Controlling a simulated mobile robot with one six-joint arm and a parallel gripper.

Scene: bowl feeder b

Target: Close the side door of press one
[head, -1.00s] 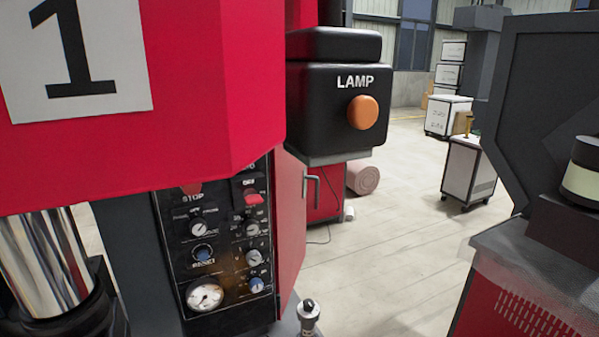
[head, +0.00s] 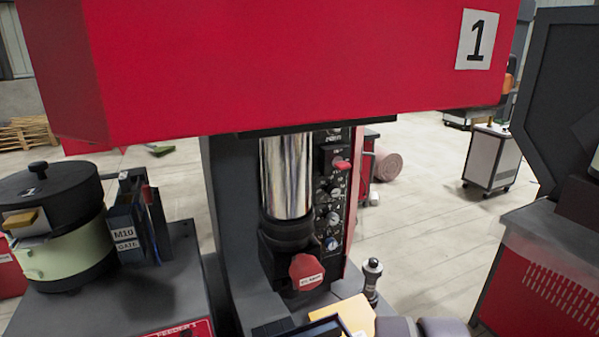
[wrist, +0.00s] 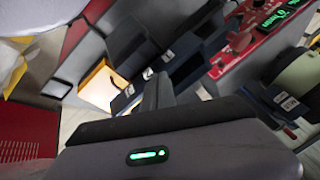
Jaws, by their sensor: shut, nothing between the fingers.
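Press one (head: 290,70) fills the top of the head view, with a red head and a white number 1 plate (head: 477,40). Its side door shows as a narrow red panel (head: 352,205) at the right edge of the dark control panel (head: 333,185). The door is seen nearly edge-on, so its exact angle cannot be told. My gripper (wrist: 158,88) shows in the wrist view as dark fingers, shut and empty. It is apart from the door, which I cannot make out in the wrist view.
A feeder with a black-lidded green bowl (head: 62,240) and the M10 gate (head: 125,235) stand at left. A clamp knob (head: 306,272) and a metal post (head: 371,280) are in front of the press. A grey-and-red machine (head: 530,280) stands right, with open floor (head: 425,210) between.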

